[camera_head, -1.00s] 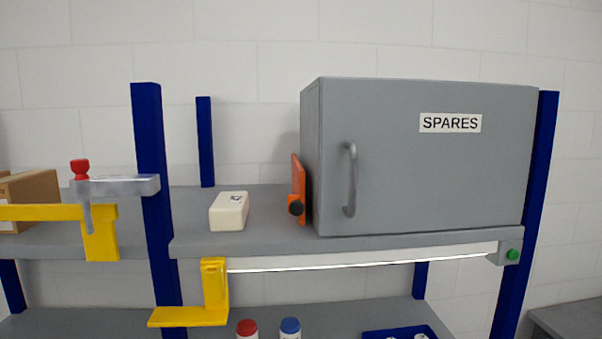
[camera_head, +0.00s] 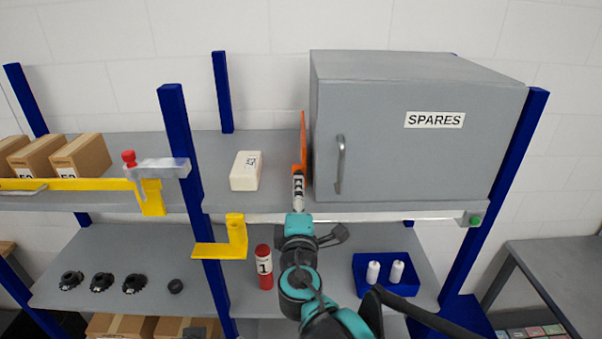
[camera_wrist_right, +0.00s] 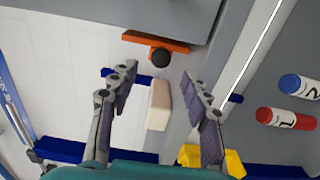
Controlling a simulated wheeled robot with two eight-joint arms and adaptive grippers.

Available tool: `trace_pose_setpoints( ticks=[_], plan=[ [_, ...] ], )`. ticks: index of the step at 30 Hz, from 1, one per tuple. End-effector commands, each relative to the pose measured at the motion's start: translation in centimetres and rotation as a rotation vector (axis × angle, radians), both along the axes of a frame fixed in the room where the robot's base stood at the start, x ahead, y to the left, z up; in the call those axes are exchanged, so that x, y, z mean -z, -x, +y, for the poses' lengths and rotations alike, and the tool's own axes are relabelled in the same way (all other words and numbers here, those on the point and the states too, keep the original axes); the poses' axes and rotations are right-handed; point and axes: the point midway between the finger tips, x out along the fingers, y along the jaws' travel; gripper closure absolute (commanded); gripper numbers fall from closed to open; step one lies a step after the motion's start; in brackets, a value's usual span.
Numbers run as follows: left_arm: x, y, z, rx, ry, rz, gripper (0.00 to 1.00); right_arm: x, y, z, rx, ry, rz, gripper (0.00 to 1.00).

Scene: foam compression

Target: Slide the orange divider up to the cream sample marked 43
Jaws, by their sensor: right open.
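The orange divider (camera_head: 303,138) stands upright on the shelf, close beside the grey cabinet's left side. The cream sample (camera_head: 246,171) lies to its left with a clear gap between them; its printed mark is too small to read surely. In the right wrist view the divider (camera_wrist_right: 150,41) is at the top with its black knob (camera_wrist_right: 160,57), and the sample (camera_wrist_right: 158,105) shows below it. My right gripper (camera_head: 298,182) is in front of the divider, partly hiding its lower part and knob. Its fingers (camera_wrist_right: 157,80) are spread and empty, apart from the knob. My left gripper is out of view.
The SPARES cabinet (camera_head: 415,140) fills the shelf's right side. A red bottle (camera_head: 264,268) and a blue tray (camera_head: 386,285) are on the lower shelf.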

Motion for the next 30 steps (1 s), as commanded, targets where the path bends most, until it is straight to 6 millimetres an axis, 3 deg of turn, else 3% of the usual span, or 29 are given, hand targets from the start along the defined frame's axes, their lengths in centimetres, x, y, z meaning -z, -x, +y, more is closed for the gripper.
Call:
trace_pose_setpoints(
  ticks=[10,22,23,28,30],
  plan=[
    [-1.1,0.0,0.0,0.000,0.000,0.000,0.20,-0.1,-5.4,-0.1,0.003,-0.002,0.001,0.52],
    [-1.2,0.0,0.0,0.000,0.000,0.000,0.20,0.1,-6.4,-0.1,0.003,-0.003,0.002,0.52],
    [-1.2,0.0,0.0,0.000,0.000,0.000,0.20,0.1,-6.4,-0.1,0.003,-0.003,0.002,0.55],
    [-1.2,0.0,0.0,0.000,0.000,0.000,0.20,0.1,-6.4,-0.1,0.003,-0.003,0.002,1.00],
    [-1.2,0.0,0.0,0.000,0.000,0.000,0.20,0.1,-6.4,-0.1,0.003,-0.003,0.002,1.00]
  ],
)
